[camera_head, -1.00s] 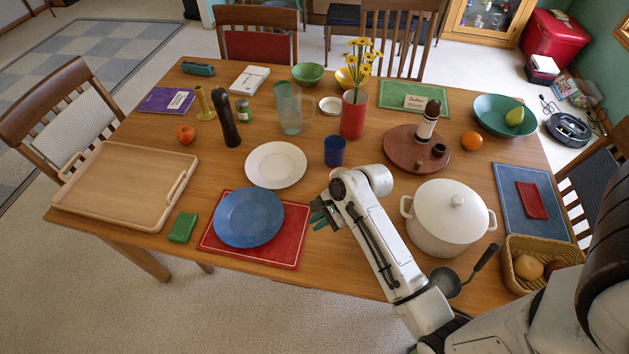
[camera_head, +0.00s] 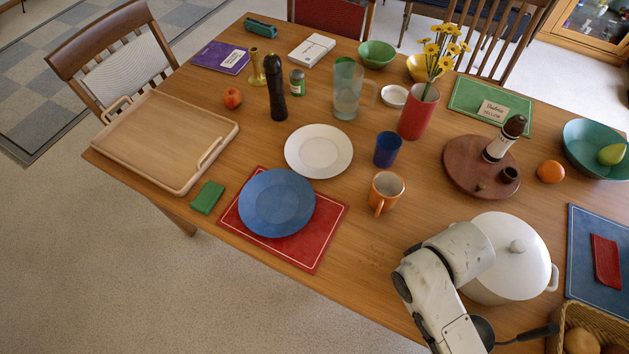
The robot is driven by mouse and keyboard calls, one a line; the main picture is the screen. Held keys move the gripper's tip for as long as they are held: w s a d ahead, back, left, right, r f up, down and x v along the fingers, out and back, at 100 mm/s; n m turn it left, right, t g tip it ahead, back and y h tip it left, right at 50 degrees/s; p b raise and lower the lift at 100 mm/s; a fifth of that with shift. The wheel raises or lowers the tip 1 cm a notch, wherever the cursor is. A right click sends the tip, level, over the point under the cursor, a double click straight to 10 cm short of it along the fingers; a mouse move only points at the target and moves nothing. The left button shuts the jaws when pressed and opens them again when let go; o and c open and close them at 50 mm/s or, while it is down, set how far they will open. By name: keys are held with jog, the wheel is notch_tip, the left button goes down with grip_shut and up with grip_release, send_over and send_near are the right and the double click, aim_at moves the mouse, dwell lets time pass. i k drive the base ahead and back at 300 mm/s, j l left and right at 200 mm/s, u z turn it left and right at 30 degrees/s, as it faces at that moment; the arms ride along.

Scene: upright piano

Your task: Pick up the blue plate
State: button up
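The blue plate (camera_head: 276,202) lies on the red placemat (camera_head: 327,232) near the front edge of the table. It is flat and empty, and its whole rim shows. My arm (camera_head: 444,285) is at the lower right, in front of the white pot and well to the right of the plate. My gripper does not show in this view, so its fingers cannot be seen. Nothing touches the plate from above.
A white plate (camera_head: 318,151) lies just behind the blue plate. A green block-like item (camera_head: 207,197) and a wooden tray (camera_head: 113,152) are to its left. An orange mug (camera_head: 386,191) and blue cup (camera_head: 388,149) stand to its right. The white pot (camera_head: 510,270) is farther right.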

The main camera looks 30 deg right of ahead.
aim_at(275, 202)
jog(key=i+j+z, duration=0.15)
jog(key=j+z, duration=0.2)
jog(key=i+j+z, duration=0.1)
jog(key=j+z, duration=0.2)
jog(key=j, duration=0.15)
jog(key=j+z, duration=0.5)
jog(key=j, duration=0.85)
jog(key=j+z, duration=0.1)
jog(key=j, duration=0.9)
jog(key=j+z, duration=0.15)
jog(key=j, duration=0.85)
jog(key=k+j, duration=0.1)
jog(key=j, duration=0.9)
jog(key=k, duration=0.05)
